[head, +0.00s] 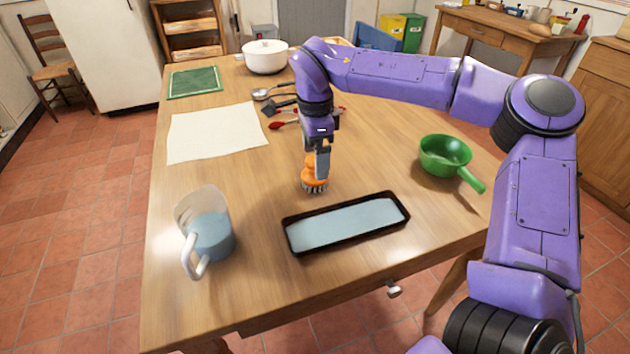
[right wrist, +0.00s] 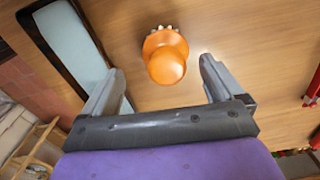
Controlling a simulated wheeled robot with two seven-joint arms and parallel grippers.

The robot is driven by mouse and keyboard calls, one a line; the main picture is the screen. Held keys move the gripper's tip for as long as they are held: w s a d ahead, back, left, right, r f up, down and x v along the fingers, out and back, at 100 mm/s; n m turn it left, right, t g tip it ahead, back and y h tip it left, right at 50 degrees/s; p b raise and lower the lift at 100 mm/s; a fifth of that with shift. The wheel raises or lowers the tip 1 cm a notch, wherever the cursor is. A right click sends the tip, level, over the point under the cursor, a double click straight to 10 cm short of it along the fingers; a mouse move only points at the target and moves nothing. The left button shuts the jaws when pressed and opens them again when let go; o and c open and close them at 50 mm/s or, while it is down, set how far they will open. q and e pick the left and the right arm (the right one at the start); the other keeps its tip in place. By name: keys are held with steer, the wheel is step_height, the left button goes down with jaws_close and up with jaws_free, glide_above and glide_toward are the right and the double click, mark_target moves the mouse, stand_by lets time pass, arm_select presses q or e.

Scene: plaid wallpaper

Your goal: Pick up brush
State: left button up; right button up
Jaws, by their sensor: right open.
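The brush (head: 315,182) has an orange round handle and bristles facing down on the wooden table (head: 240,290). It stands upright behind the dark tray. In the right wrist view the brush (right wrist: 165,55) sits ahead of and between the two finger lines. My right gripper (head: 322,160) points down over the brush and partly hides it in the head view. In the right wrist view my right gripper (right wrist: 160,85) has its fingers wide apart with nothing between the pads. My left gripper is not in view.
A black-rimmed tray (head: 290,238) with pale blue liquid lies in front of the brush. A jug (head: 208,235) of water stands left and a green pan (head: 445,155) right. Utensils (head: 285,108), white paper (head: 215,132) and a white pot (head: 264,57) lie farther back.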

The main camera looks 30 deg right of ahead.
steer(key=f, duration=0.6)
steer(key=shift+w+d+b, duration=0.2)
steer(key=shift+w+b, duration=0.15)
steer(key=shift+b, duration=0.05)
steer(key=shift+r, duration=0.1)
steer(key=c, duration=1.2)
steer(key=shift+o, duration=0.2)
step_height(320, 180, up, 3)
steer(key=shift+r+p, duration=0.15)
steer(key=shift+p, duration=0.2)
steer(key=s+a+r, duration=0.8)
steer(key=s+r, duration=0.1)
steer(key=s, duration=0.2)
steer(key=shift+a+r, duration=0.25)
steer(key=shift+r, duration=0.15)
